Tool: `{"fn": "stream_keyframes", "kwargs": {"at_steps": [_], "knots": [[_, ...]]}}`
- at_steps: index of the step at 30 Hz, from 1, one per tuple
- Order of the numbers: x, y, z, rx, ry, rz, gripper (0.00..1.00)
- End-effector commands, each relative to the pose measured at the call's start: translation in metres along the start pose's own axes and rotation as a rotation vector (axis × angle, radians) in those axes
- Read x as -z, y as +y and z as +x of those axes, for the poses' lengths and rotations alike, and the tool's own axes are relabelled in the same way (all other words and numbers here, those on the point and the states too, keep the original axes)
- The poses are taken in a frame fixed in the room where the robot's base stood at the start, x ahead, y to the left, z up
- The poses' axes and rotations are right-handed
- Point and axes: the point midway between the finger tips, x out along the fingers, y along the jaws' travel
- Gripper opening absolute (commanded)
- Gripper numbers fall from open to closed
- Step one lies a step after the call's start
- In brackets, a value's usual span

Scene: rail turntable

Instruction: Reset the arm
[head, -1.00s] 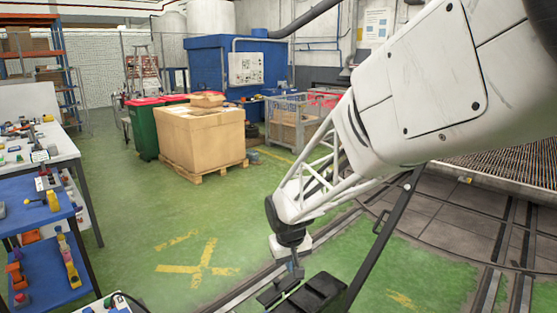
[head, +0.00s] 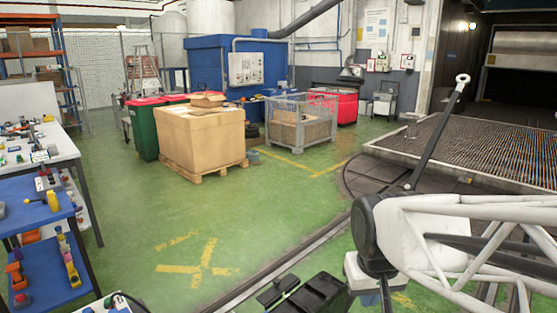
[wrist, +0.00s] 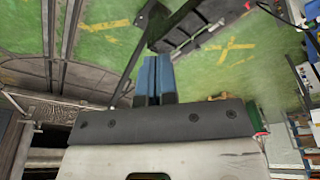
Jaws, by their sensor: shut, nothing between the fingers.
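My gripper (head: 385,297) is at the lower right of the head view, under my white lattice arm, with its tips cut off by the bottom edge. In the wrist view its two blue fingers (wrist: 152,65) lie side by side, closed, with nothing between them. A long black lever (head: 437,125) with a pale ringed end leans up to the right behind my wrist; its lower part is hidden by my arm. A black base (head: 308,298) lies on the floor just left of my gripper. I cannot tell whether the gripper touches the lever.
The dark turntable floor (head: 352,183) and a rail (head: 265,272) lie behind and left of my arm. A grated deck (head: 450,140) is at the right. Blue shelving (head: 40,215) stands at left.

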Motion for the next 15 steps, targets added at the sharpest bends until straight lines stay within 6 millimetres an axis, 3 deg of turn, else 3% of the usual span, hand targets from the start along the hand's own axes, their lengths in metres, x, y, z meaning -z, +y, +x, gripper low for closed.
{"fn": "stream_keyframes", "kwargs": {"at_steps": [3, 9, 15], "knots": [[-0.027, 0.008, -0.01, 0.001, 0.011, 0.031, 0.0], [-0.061, 0.015, -0.018, 0.005, 0.02, 0.07, 0.0], [-0.076, 0.018, -0.021, 0.006, 0.024, 0.086, 0.0]]}}
